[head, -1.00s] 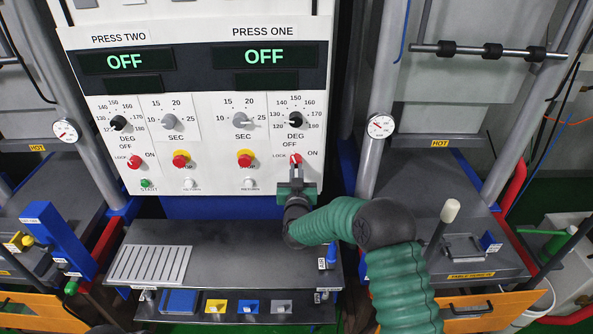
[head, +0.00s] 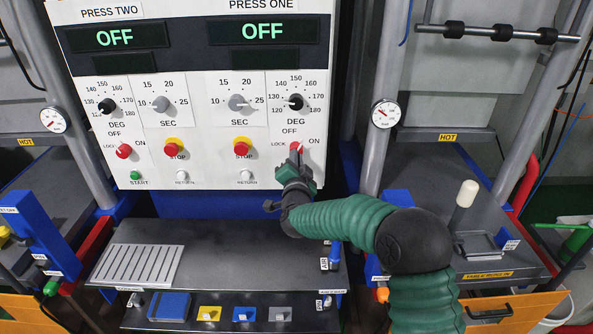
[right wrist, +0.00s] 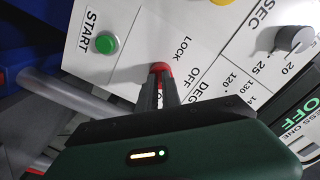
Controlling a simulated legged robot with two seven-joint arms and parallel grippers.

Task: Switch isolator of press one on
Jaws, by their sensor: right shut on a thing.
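The red isolator knob (head: 297,148) of press one sits low on the white control panel, under the OFF mark and between LOCK and ON. My right gripper (head: 295,160) is shut on it, tilted in the head view. In the right wrist view the fingers (right wrist: 159,88) close on the red knob (right wrist: 161,68), beside the words LOCK and OFF. The fingers hide most of the knob, so I cannot tell its exact setting. The press one display (head: 264,32) reads OFF. My left gripper is not in view.
Press two's red isolator knob (head: 123,151) is at the panel's left. A red-and-yellow stop button (head: 243,149) and a white return button (head: 246,175) are left of my gripper. A green start button (right wrist: 106,42) is close by. The dark shelf (head: 235,250) below has free room.

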